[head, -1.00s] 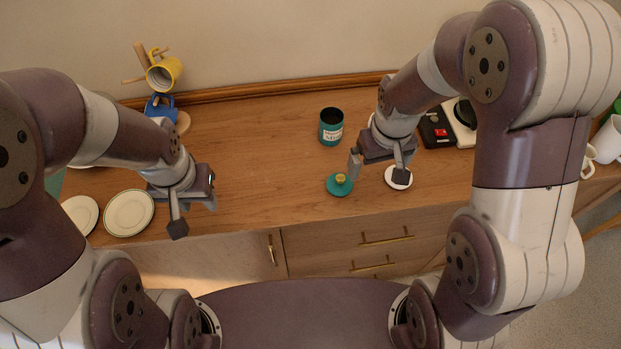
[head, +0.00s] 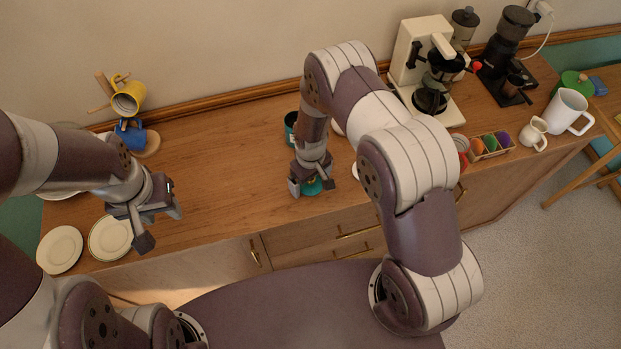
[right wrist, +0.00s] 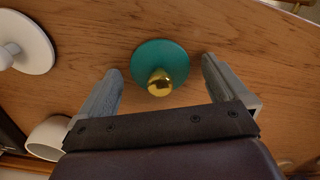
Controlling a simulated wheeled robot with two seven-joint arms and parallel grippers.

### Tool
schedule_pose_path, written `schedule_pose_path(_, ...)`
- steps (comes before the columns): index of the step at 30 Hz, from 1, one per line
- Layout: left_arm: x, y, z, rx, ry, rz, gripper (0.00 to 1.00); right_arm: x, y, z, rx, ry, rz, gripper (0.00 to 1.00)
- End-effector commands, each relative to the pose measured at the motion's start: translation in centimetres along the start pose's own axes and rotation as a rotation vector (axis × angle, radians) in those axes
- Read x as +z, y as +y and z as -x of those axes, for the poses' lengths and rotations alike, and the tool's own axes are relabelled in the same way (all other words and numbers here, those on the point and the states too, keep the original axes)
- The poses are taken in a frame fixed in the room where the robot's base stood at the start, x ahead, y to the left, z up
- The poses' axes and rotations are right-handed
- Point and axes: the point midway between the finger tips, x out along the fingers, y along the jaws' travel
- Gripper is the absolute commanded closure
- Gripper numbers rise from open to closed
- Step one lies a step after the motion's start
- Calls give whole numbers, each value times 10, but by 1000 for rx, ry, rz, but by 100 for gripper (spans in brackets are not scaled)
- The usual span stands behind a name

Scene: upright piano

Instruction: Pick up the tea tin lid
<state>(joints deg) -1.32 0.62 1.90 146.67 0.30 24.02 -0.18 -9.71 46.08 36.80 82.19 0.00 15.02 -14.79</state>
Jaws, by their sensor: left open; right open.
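The tea tin lid is a teal disc with a brass knob. It lies on the wooden counter (head: 215,175), mostly hidden below my right gripper (head: 313,187) in the head view. In the right wrist view the lid (right wrist: 161,62) shows whole, knob toward the camera, between and just beyond the open fingers of my right gripper (right wrist: 160,80). I see no contact with it. The teal tea tin (head: 290,122) stands behind, partly hidden by my right arm. My left gripper (head: 160,222) is open and empty above the left end of the counter, near the plates.
Two plates (head: 60,249) lie at the counter's front left. A mug rack with a yellow mug (head: 128,97) and a blue mug stands behind. A coffee maker (head: 424,70), a grinder (head: 508,50) and a white pitcher (head: 567,111) stand at right. The counter's middle is clear.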

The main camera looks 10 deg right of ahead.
Motion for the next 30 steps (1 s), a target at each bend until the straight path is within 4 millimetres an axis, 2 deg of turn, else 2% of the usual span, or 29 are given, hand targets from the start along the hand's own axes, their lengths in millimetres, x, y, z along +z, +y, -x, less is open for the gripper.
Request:
schedule_pose_path(6,0,0,0,0,-1,0,57,0,0,-2,0,2,0,0)
schedule_pose_path(11,0,0,0,0,-1,0,57,-1,0,-2,0,2,-1,52)
schedule_pose_path(12,0,0,0,0,-1,0,57,-1,0,-2,0,2,-1,58)
schedule_pose_path(23,0,0,-2,0,0,0,57,-1,0,0,1,3,-1,58)
schedule_pose_path(26,1,0,-6,0,0,0,57,-2,1,7,1,5,-1,58)
schedule_pose_path(30,2,0,-17,0,0,0,57,-2,1,28,2,8,-1,58)
